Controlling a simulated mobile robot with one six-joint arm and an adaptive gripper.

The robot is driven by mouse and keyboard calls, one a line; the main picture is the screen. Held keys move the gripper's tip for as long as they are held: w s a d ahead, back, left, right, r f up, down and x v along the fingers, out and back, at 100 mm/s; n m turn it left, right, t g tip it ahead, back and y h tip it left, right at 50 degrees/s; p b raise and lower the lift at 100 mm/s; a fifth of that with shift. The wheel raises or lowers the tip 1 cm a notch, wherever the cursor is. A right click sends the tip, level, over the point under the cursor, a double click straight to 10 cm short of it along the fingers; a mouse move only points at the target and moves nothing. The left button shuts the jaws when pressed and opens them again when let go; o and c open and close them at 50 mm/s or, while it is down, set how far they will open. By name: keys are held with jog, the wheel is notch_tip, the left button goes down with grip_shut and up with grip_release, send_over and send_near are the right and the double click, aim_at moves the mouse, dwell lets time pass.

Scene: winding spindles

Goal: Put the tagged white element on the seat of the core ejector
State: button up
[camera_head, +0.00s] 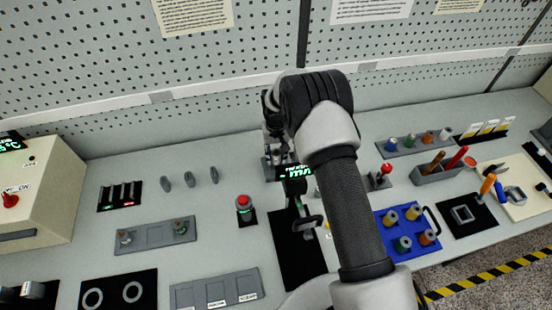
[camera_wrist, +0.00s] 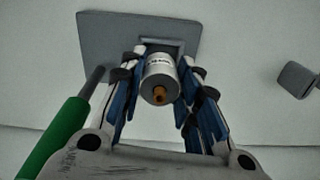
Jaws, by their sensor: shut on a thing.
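In the wrist view my gripper (camera_wrist: 160,92) is shut on a white-silver cylindrical element (camera_wrist: 160,75) with a small dark label on its side and a copper-coloured tip facing the camera. Beyond it is a grey plate (camera_wrist: 105,42) with a square, raised-edge seat (camera_wrist: 168,45), which the element partly covers. I cannot tell whether the element touches the seat. In the head view my gripper (camera_head: 272,145) is mostly hidden behind my arm, and the element is not visible. A dark device with a green display (camera_head: 296,171) stands just below it; I cannot tell whether this is the core ejector.
In the wrist view a green-handled rod (camera_wrist: 62,135) slants close by the left finger, and a small grey block (camera_wrist: 295,80) is at right. In the head view a red button (camera_head: 244,203) stands left of the black mat (camera_head: 300,255); a blue tray (camera_head: 384,216) is at right.

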jog(key=shift+f, duration=1.3)
jog(key=shift+f, duration=0.15)
jog(key=o, duration=1.1)
jog(key=shift+c, duration=0.2)
